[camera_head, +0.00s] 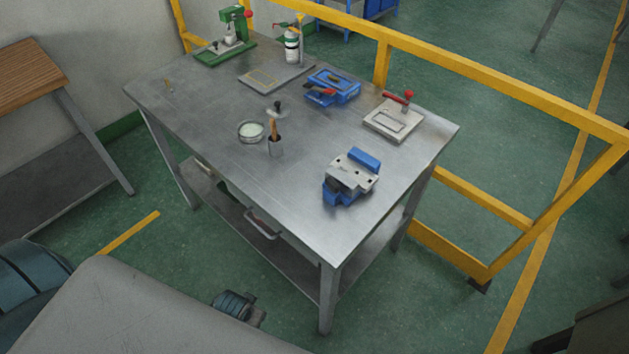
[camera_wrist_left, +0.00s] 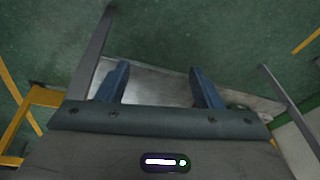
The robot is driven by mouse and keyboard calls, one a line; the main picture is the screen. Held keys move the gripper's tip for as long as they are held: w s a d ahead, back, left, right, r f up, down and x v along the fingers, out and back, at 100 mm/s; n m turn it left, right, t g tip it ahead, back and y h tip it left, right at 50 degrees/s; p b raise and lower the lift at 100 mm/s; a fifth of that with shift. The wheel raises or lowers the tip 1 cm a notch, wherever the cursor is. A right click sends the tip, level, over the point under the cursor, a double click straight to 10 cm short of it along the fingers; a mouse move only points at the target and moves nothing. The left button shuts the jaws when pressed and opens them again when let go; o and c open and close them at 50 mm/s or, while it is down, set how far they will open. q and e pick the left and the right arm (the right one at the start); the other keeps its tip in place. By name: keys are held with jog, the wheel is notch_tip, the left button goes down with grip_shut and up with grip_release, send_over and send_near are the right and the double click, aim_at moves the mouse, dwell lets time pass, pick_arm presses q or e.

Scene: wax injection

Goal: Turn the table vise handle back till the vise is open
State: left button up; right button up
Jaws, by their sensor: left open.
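The table vise (camera_head: 350,178) stands on the near right part of the metal table. It has a grey metal body and blue jaw and base parts. I cannot make out its handle, nor how far its jaws are apart. My left gripper (camera_wrist_left: 158,72) shows in the left wrist view with its two blue-grey fingers spread and nothing between them. It is away from the vise, which does not show in that view. I do not see my right gripper in either view.

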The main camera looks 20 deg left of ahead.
pick_arm(q)
jog(key=w+d+r+m+t+h, duration=0.1)
jog(key=w+r, duration=0.2)
jog(key=r, duration=0.5)
jog(key=w+d+r+t, duration=0.1)
jog(key=w+r, duration=0.1)
jog(key=r, duration=0.5)
jog(key=m+t+h, duration=0.4)
jog(key=t+h, duration=0.2)
jog(key=t, duration=0.1)
send_near(330, 185)
jog(key=p+x, duration=0.2)
jog(key=x, duration=0.4)
jog(key=shift+w+d+f+p, duration=0.1)
jog(key=shift+w+d+p, duration=0.05)
jog(key=shift+w+p, duration=0.25)
jog(key=shift+x, duration=0.75)
jog(key=shift+s+f, duration=0.1)
jog(key=shift+c, duration=0.2)
